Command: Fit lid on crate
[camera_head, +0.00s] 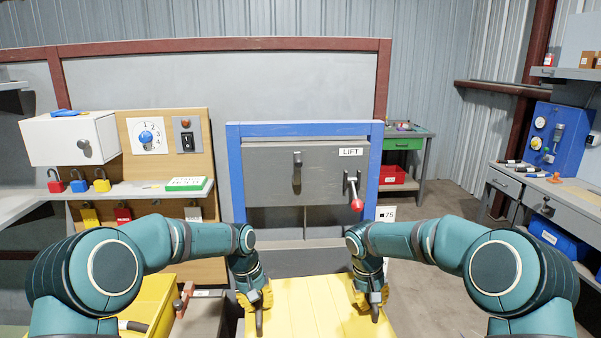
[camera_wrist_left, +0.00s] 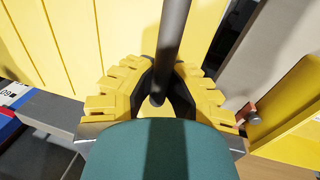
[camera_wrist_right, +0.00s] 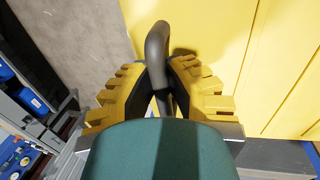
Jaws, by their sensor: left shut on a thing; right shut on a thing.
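A yellow ribbed lid (camera_head: 318,305) lies in front of me at the bottom centre of the head view. It also shows in the left wrist view (camera_wrist_left: 60,40) and the right wrist view (camera_wrist_right: 215,40). My left gripper (camera_head: 259,310) is shut on a dark bar handle (camera_wrist_left: 173,35) at the lid's left side. My right gripper (camera_head: 373,303) is shut on a dark curved handle (camera_wrist_right: 157,42) at its right side. I cannot make out a crate under the lid, or whether the lid is seated.
Ahead stands a blue-framed cabinet marked LIFT (camera_head: 265,175) with a red-knobbed lever (camera_head: 355,190). A workbench (camera_head: 560,198) stands at right, with open floor before it.

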